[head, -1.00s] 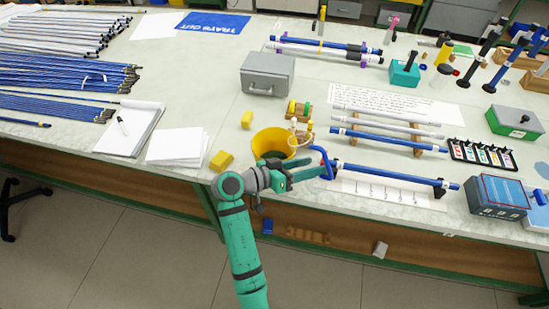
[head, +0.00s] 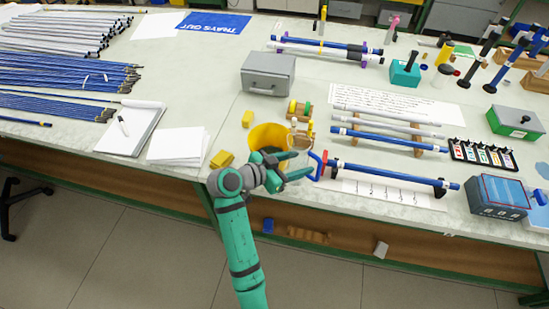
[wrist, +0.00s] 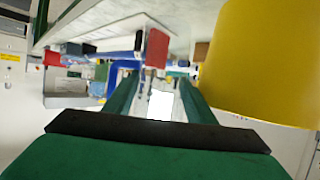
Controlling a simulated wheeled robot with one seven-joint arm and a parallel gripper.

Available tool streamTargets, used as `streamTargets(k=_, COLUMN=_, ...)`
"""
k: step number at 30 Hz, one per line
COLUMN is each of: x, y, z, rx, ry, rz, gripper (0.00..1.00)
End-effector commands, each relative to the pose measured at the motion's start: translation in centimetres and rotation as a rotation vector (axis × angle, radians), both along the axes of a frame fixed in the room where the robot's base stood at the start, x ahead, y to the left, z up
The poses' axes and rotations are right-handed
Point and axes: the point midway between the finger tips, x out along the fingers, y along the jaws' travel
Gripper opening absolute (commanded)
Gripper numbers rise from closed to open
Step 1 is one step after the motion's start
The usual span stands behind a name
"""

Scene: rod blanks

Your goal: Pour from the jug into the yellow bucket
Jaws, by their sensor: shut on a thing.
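The yellow bucket (head: 266,133) stands near the table's front edge in the head view; its lower front is partly hidden by my gripper. It fills the right of the wrist view (wrist: 265,60), close beside the fingers. My gripper (head: 305,164) is just right of and in front of the bucket, its fingers apart around something. A blue loop, apparently the handle of the jug (head: 319,172), shows at the fingertips; it also shows in the wrist view (wrist: 112,78). The jug's body and contents are hard to make out, and I cannot tell its tilt.
A blue rod (head: 390,177) lies on supports to the right, with a red piece near its left end. A yellow block (head: 222,159) and white paper (head: 177,146) lie left of the bucket. A grey metal box (head: 268,73) stands behind. Small bottles stand right behind the bucket.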

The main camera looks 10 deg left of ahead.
Motion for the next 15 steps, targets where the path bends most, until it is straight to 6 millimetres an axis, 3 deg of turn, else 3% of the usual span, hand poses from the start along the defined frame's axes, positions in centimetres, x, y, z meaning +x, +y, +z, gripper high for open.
streamTargets(k=7, x=0.0, y=-0.1, z=0.4, rx=-0.002, ry=-0.001, rz=-0.002, gripper=0.2)
streamTargets(k=15, x=0.0, y=-0.1, z=2.7, rx=-0.002, ry=-0.001, rz=-0.001, gripper=0.2)
